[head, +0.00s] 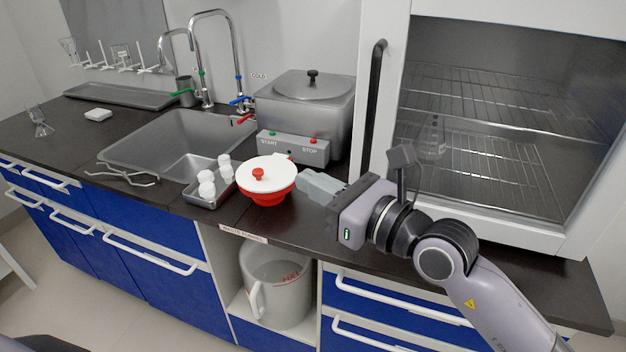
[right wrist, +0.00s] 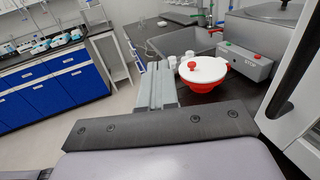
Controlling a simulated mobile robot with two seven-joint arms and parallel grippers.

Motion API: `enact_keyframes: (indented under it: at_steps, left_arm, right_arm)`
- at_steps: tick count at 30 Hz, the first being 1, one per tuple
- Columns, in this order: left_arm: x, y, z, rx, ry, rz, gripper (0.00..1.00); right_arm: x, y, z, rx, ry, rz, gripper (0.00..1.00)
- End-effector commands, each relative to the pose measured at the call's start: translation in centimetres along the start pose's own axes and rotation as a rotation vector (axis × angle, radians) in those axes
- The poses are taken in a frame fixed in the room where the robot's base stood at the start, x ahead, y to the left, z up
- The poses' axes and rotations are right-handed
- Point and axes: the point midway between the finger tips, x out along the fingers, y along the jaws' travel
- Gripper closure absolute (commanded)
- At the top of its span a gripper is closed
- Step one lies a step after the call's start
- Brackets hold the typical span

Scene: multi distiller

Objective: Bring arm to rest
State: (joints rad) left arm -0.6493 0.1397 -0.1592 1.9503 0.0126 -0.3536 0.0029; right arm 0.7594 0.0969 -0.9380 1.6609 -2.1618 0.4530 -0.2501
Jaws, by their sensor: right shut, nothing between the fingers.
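My right gripper (head: 310,187) is shut and empty. In the head view it is above the dark counter, just right of the red bowl with a white lid (head: 266,178). A gap between the fingertips and the bowl is hard to judge. In the right wrist view the shut fingers (right wrist: 157,88) point away from the camera, and the bowl (right wrist: 205,74) shows to their right. My right arm reaches in from the lower right of the head view. My left gripper is not in view.
A metal tray with white bottles (head: 208,197) sits left of the bowl. The distiller (head: 305,105) and its START/STOP box (head: 292,149) stand behind. A sink (head: 190,140) lies left. A glass-fronted cabinet (head: 384,60) with wire racks stands right. A bucket (head: 276,285) is in the niche below.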

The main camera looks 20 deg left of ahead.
Motion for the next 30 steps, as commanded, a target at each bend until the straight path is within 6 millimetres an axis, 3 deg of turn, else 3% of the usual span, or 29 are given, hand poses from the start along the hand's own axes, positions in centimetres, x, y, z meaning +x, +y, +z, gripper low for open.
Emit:
enact_keyframes:
  at_steps: [9, 13, 17, 23, 26, 30]
  left_arm:
    - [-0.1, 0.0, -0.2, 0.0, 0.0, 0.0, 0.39]
    - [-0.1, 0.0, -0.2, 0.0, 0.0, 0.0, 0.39]
    - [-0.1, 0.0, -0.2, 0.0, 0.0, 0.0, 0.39]
    - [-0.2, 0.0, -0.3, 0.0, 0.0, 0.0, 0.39]
    - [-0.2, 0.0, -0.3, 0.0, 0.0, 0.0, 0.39]
    - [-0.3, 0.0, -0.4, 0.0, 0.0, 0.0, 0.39]
  right_arm:
    - [-0.4, 0.9, 0.0, 0.013, -0.005, -0.001, 1.0]
    - [-1.1, 1.1, -0.4, 0.151, -0.049, 0.009, 1.0]
    - [-2.9, 0.7, -1.0, 0.457, -0.158, 0.014, 1.0]
    - [-7.4, -1.9, -3.3, 1.019, -0.383, -0.037, 1.0]
    - [-10.2, -3.6, -5.5, 1.289, -0.501, -0.091, 1.0]
    - [-14.8, -5.7, -10.0, 1.651, -0.674, -0.195, 1.0]
